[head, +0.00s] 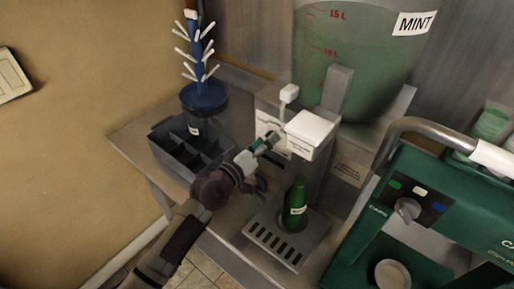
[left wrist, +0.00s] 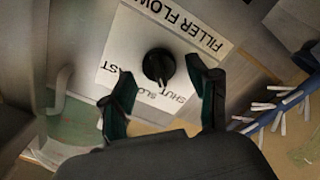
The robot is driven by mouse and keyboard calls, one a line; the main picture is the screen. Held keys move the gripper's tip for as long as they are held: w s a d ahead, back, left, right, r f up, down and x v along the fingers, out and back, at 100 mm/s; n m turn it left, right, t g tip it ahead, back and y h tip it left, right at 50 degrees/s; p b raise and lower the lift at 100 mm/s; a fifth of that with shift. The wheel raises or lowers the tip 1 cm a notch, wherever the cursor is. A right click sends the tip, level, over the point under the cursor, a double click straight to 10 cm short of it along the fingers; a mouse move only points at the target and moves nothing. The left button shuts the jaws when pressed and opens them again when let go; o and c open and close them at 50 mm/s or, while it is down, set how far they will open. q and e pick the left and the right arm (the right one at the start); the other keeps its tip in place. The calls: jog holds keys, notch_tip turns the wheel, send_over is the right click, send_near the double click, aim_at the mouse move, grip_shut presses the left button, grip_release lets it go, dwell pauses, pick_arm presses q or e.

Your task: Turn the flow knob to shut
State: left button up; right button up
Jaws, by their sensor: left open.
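The flow knob (left wrist: 157,66) is a small black knob on a white plate (left wrist: 128,42) marked FILLER FLOW, with FAST, SLOW and SHUT around it. Its lower end points down near the SLOW and SHUT words; I cannot tell which exactly. My left gripper (left wrist: 160,73) is open, with one green-black finger on each side of the knob in the picture. Neither finger visibly touches it. In the head view my left gripper (head: 268,143) is at the side of the filler (head: 313,130), and the knob is hidden. My right gripper is not in view.
A green bottle (head: 294,204) stands upright on the filler's slotted drip tray (head: 318,240). A dark crate (head: 168,165) and a blue bottle tree (head: 197,55) are to the left. A large MINT bucket (head: 355,60) stands behind. A green machine (head: 445,230) is at right.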

pick_arm(q)
jog(key=v, duration=1.1)
jog(key=shift+s+a, duration=0.25)
jog(key=shift+s, duration=0.05)
